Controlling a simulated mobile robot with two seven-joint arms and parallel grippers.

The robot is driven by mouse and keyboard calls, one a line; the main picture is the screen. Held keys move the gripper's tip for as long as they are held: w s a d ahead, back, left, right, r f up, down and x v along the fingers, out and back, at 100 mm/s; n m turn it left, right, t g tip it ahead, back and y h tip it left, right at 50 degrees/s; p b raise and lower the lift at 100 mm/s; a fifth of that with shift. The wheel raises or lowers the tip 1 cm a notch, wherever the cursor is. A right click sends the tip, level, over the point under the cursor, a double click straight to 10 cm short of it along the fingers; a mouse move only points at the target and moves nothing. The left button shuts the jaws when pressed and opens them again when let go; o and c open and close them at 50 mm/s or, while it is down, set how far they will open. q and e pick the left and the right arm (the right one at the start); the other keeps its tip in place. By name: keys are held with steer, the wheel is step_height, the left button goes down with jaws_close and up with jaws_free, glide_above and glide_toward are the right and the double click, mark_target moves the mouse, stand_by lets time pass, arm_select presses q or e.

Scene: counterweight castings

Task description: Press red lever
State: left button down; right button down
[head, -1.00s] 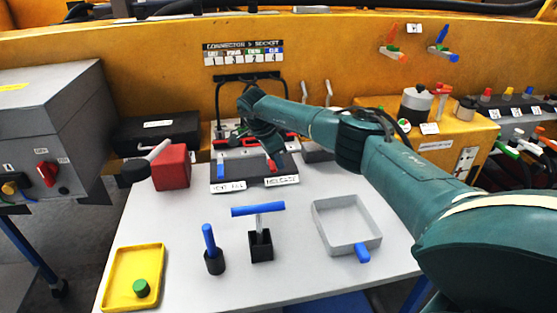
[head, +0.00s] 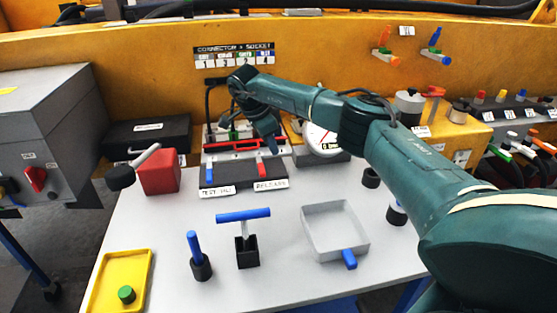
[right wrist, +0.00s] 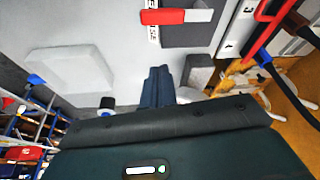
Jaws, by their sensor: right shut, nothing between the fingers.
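The red lever (head: 261,170) sits on the right part of a dark block, by the RELEASE label (head: 270,185). In the right wrist view, the red lever (right wrist: 177,16) shows at the top with a pale end piece. My right gripper (head: 270,148) is above and slightly behind the lever in the head view, pointing down. In the right wrist view its fingers (right wrist: 158,82) are together and empty, with a visible gap to the lever. Whether the lever is pressed down is unclear. My left gripper is out of view.
A blue lever (head: 210,175) stands on the same block, left of the red one. A red box (head: 160,172) is to the left, a gauge (head: 321,140) to the right. A blue T-handle (head: 243,215) and a grey tray (head: 365,240) are in front.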

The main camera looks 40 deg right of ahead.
steer(key=shift+d+v, duration=0.2)
steer(key=shift+v, duration=1.35)
steer(key=shift+w, duration=0.1)
